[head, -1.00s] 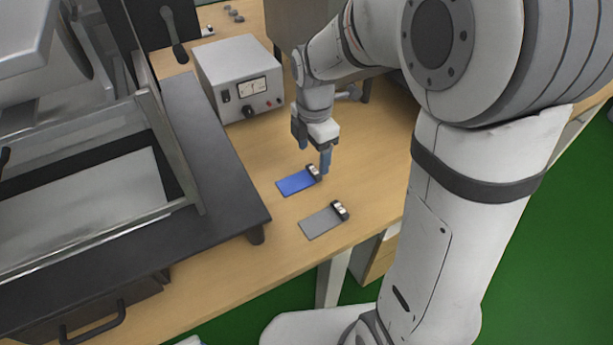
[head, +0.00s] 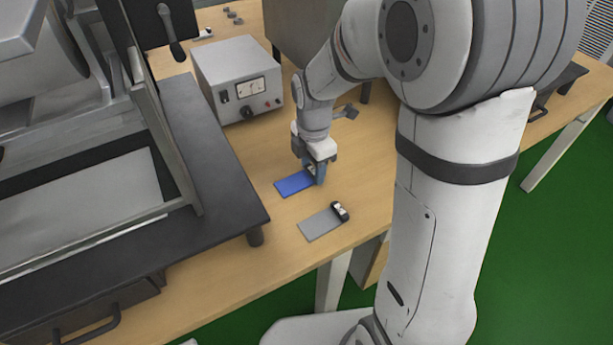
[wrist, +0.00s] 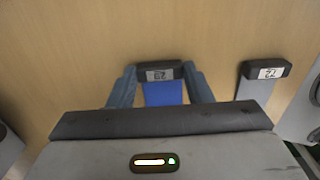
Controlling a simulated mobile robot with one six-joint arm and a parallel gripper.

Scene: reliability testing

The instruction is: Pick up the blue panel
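The blue panel (head: 294,184) lies flat on the wooden table, with a black, labelled end piece (wrist: 159,71) at one end. My gripper (head: 314,172) is down at that end piece. In the wrist view my gripper (wrist: 160,72) has one blue-grey finger at each end of the black piece, and both fingertips look pressed against it. The blue surface (wrist: 163,92) shows between the fingers, and the rest is hidden behind the gripper body. The panel looks still on the table.
A grey panel (head: 321,224) with a similar black end piece lies close by, also in the wrist view (wrist: 250,88). A grey meter box (head: 238,80) stands behind. A black-topped bench with a metal frame (head: 225,190) is to the left. The table's front edge is near.

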